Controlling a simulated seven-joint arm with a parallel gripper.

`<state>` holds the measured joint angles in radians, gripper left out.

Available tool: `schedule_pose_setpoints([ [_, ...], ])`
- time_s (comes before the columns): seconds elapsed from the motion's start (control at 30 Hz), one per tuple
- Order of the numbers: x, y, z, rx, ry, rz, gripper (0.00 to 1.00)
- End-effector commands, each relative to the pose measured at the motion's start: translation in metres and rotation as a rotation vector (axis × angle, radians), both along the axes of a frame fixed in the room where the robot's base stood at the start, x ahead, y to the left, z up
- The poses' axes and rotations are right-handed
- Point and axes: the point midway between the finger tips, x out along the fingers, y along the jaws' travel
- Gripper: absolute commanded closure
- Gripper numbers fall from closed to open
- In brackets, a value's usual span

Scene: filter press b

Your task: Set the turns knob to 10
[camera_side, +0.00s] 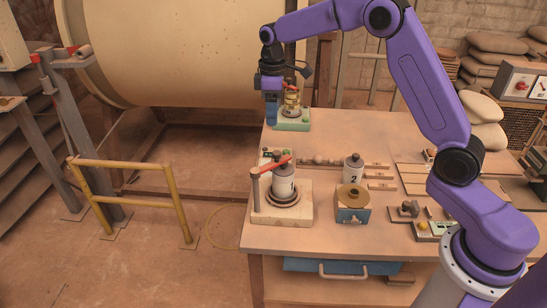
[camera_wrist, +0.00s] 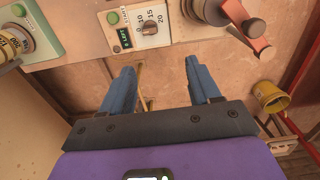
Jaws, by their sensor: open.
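The turns knob (camera_wrist: 149,30) is a small dark dial on a white control panel (camera_wrist: 136,40) at the top of the wrist view. The numbers 10, 15 and 20 stand around it, and its exact pointer setting is too small to tell. A green START button and a small display reading "0 LEFT" sit to its left. In the side view the panel (camera_side: 265,160) is partly hidden behind the red-handled press. My gripper (camera_wrist: 160,68) is open and empty, its blue fingers apart from the knob. In the side view my gripper (camera_side: 271,110) hangs at the table's far left edge.
A green-based device (camera_wrist: 40,32) stands left of the panel. The red-handled press (camera_side: 284,188) stands close to the panel, its red arm (camera_wrist: 238,16) reaching out on the right. Pot 2 (camera_side: 353,170) stands farther right on the table. A yellow bucket (camera_wrist: 272,97) is below the table edge.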

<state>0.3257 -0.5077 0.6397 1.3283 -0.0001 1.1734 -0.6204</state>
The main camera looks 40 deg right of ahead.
Motion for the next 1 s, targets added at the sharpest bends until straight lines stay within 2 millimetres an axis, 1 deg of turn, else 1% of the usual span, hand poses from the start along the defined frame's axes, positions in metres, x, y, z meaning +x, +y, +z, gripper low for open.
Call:
schedule_pose_setpoints([
  [0.03, 0.007, -0.006, -0.003, 0.000, 0.001, -0.008, 0.38],
  [0.1, 0.013, -0.012, -0.005, 0.000, 0.000, -0.012, 0.38],
  [0.27, 0.016, -0.017, -0.012, 0.000, 0.003, -0.016, 0.38],
  [0.37, 0.016, -0.017, -0.023, -0.001, 0.004, -0.016, 0.38],
  [0.47, 0.015, -0.017, -0.040, -0.002, 0.006, -0.016, 0.38],
  [1.0, 0.015, -0.017, -0.140, -0.001, 0.004, -0.017, 0.38],
])
